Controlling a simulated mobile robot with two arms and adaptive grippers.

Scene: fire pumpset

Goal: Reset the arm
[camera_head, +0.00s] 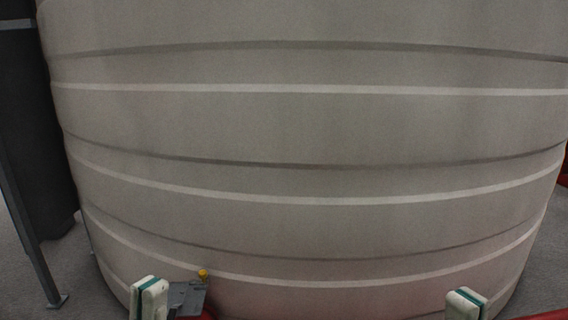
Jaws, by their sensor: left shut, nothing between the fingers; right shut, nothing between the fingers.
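My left gripper (150,286) shows at the bottom edge, left of the middle. Its white tips with a teal strip are together, with nothing between them. My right gripper (467,297) shows at the bottom edge on the right, also shut and empty. Only the end parts of both grippers are in view; the rest of the arms is below the picture. The two grippers are well apart, in front of the large tank as seen in this view.
A large grey ribbed tank (310,135) fills most of the view. A grey metal part (188,298) with a yellow knob (203,274) is beside my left gripper. A metal post (30,235) stands at left. Grey floor (545,270) shows at right, with red parts at the edges.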

